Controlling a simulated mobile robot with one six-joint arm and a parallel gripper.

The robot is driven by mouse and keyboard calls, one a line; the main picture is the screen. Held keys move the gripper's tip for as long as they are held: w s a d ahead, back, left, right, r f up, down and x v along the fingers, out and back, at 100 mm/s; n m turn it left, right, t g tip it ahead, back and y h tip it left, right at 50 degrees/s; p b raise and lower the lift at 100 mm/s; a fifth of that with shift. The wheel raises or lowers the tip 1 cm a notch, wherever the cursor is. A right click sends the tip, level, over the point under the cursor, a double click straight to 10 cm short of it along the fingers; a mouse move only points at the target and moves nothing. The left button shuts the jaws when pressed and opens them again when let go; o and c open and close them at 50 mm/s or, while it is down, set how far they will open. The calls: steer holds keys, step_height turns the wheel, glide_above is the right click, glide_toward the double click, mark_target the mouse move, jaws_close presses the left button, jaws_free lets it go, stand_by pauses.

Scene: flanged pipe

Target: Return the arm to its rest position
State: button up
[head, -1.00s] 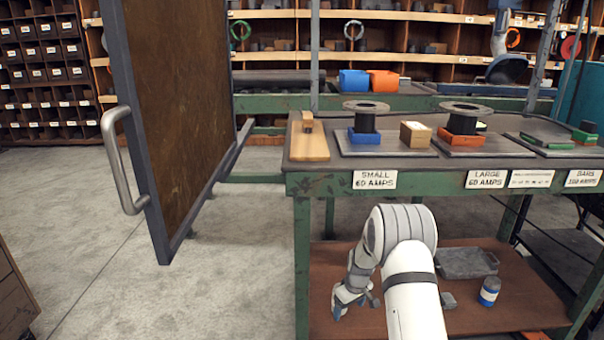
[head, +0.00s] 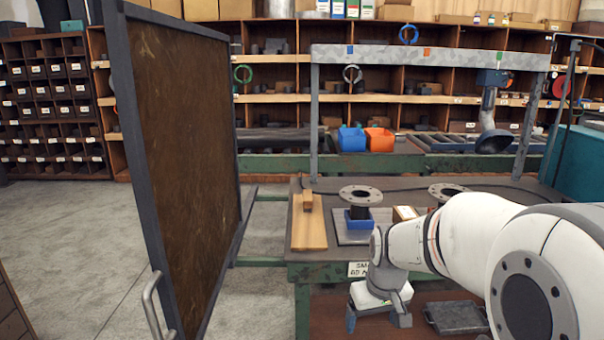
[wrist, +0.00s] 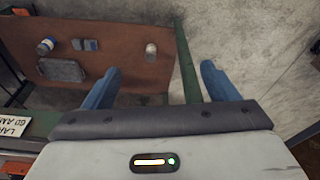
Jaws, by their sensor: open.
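My gripper (head: 377,318) is in front of the workbench (head: 275,243), with its blue-tipped fingers pointing down. It also shows in the wrist view (wrist: 160,78), where the two fingers are wide apart with nothing between them. The brown lower shelf (wrist: 100,25) and the concrete floor (wrist: 240,50) lie beyond the fingers. My white arm comes in from the lower right in the head view and hides the right part of the bench, including most of its labels.
A flanged pipe (head: 361,205) stands in a blue holder on the bench, beside a wooden board (head: 309,230). A second flanged piece (head: 447,191) is partly hidden by my arm. A large framed panel (head: 185,150) with a handle stands at left. A grey tray (head: 457,317) lies on the lower shelf.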

steer(key=s+r+m+p, duration=0.2)
steer(key=s+r+p, duration=0.7)
steer(key=s+r, duration=0.6)
steer(key=shift+s+t+p, duration=0.3)
steer(key=shift+s+p, duration=0.05)
steer(key=shift+s, duration=0.4)
